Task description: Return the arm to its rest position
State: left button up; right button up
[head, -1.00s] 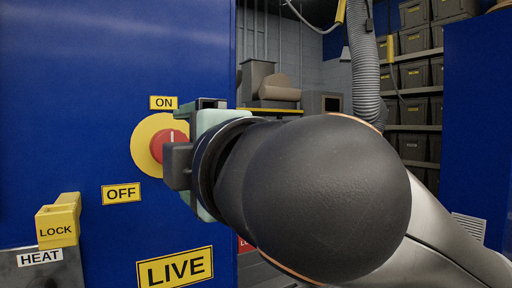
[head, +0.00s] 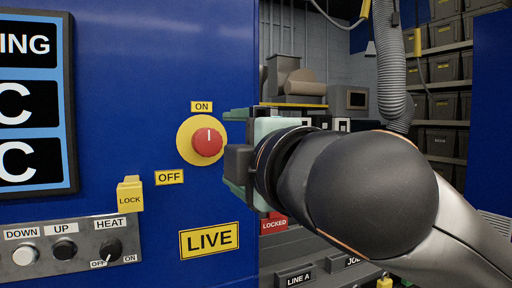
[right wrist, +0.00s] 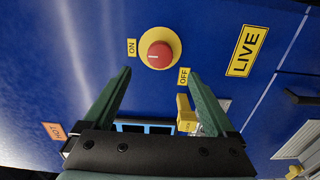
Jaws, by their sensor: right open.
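My right gripper (head: 238,160) is in front of the blue panel, just right of the red knob (head: 208,142). The knob sits on a round yellow plate (head: 187,151), and its white mark points up towards the ON label (head: 202,107). In the right wrist view the open jaws (right wrist: 160,74) have nothing between them, and the knob (right wrist: 159,55) shows beyond the fingertips, apart from them. My dark forearm hides part of the background at the right. My left gripper is in neither view.
A yellow LOCK block (head: 130,194) and the HEAT switch panel (head: 70,247) stick out at lower left. A display (head: 66,100) is at far left. A grey hose (head: 391,75) hangs behind my arm, near shelves of bins (head: 445,68).

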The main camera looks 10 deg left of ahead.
jog(key=shift+w+f, duration=0.1)
dwell(0.3)
